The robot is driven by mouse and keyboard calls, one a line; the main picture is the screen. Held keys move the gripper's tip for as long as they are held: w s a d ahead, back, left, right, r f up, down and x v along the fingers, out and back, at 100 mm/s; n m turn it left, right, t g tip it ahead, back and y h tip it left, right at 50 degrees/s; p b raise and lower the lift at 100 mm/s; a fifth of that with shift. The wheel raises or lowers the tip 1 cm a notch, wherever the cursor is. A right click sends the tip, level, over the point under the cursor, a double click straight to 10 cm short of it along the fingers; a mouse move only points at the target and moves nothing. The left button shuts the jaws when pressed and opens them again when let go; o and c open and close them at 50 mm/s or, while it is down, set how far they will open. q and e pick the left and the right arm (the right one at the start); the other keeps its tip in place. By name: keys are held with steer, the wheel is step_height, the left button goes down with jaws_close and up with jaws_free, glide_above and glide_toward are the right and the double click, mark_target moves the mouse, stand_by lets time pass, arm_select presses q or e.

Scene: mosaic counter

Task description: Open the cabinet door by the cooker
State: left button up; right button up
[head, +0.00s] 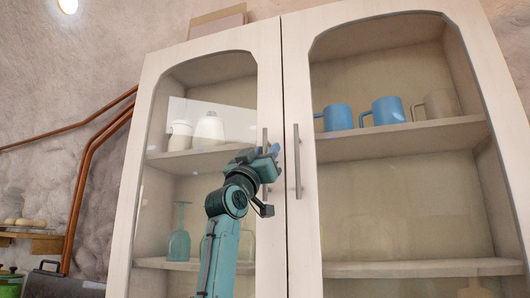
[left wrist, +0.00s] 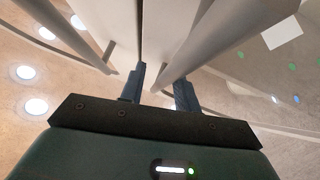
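The tall cream cabinet has two glass doors, a left door (head: 273,75) and a right door (head: 300,235). Both look shut. Each door has an upright metal bar handle near the middle seam: the left handle (head: 265,137) and the right handle (head: 297,160). My left gripper (head: 264,152) is at the left handle in the head view, with its blue fingers apart. In the left wrist view the gripper (left wrist: 160,88) shows a bar handle (left wrist: 200,43) reaching in between its fingers. I cannot tell whether they touch it. My right gripper is not in view.
Behind the glass stand white vessels (head: 208,131), blue mugs (head: 338,117) and a green glass (head: 180,240). A box (head: 218,21) sits on top of the cabinet. Copper pipes (head: 85,170) run along the left wall. A green pot (head: 10,274) stands at lower left.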

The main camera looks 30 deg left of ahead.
arm_select(q)
jaws_close()
stand_by(0.4)
